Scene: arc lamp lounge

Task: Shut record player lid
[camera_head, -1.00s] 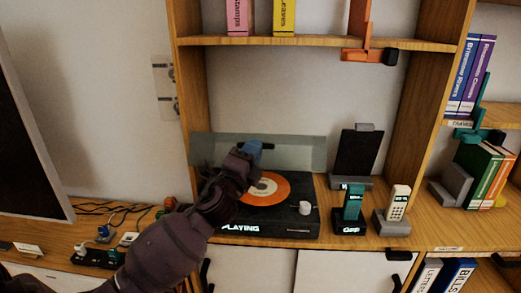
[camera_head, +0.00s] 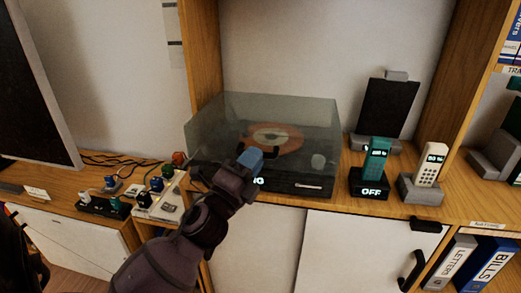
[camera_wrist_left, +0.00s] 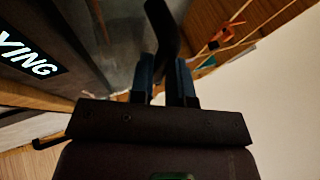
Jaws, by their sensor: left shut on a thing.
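My left gripper (camera_head: 256,158) is at the front of the lid, with blue fingertips. In the left wrist view, the gripper (camera_wrist_left: 166,80) is shut on the dark curved lid handle (camera_wrist_left: 162,30). The arm hides part of the player's lit front text (camera_wrist_left: 28,55). My right gripper is not in view.
A teal phone (camera_head: 376,160) and a white phone (camera_head: 430,165) stand in docks right of the player. A black panel on a stand (camera_head: 387,108) is behind them. Small plugs and switches (camera_head: 155,195) lie on the left. White cabinet doors (camera_head: 350,255) are below.

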